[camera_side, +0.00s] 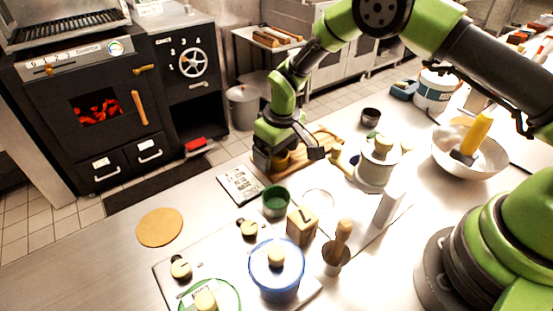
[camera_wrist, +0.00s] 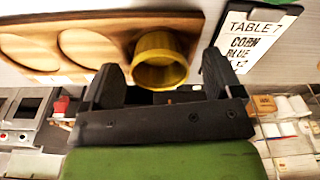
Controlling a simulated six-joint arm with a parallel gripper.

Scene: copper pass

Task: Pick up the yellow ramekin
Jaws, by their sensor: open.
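The yellow ramekin (camera_wrist: 160,62) sits at the end of a wooden board (camera_wrist: 112,14) in the wrist view. In the side view the ramekin (camera_side: 280,160) is partly hidden behind my gripper (camera_side: 289,158). My gripper also shows in the wrist view (camera_wrist: 158,75). Its two black fingers are apart, one on each side of the ramekin. I cannot tell whether either finger touches it.
A green ramekin (camera_side: 276,202) stands in front of the board. An order card reading "TABLE 7" (camera_wrist: 254,32) lies beside the board. A white pot (camera_side: 376,166), a wooden block (camera_side: 301,226) and a blue-rimmed pot (camera_side: 277,272) stand nearby. The counter's left is mostly clear.

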